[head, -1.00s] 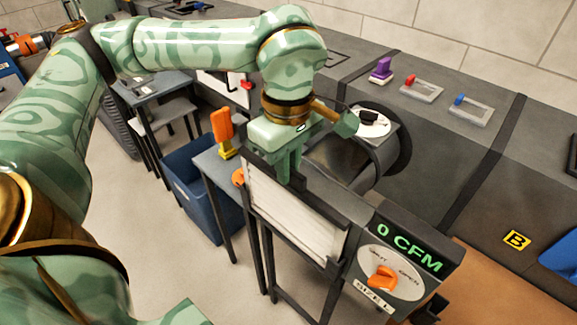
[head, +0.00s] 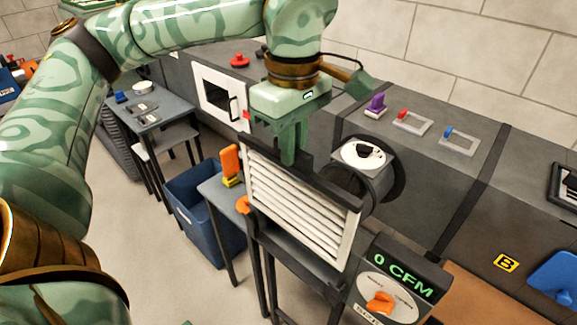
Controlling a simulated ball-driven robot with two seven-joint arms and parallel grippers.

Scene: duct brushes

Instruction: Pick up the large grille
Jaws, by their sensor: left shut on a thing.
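The large grille (head: 300,208) is a white louvred panel with a dark top edge, in the middle of the head view. It is upright, above a dark stand frame (head: 292,262); I cannot tell whether its lower edge is still inside the frame. My left gripper (head: 293,158) comes down from above and is shut on the grille's top edge. The gripper's fingers hide a small part of that edge. My right gripper is not in view.
A panel reading 0 CFM (head: 404,275) with an orange knob (head: 380,302) adjoins the stand at right. A round duct opening with a white disc (head: 363,153) lies behind the grille. A blue bin (head: 205,215) and an orange-handled brush (head: 230,163) are at left.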

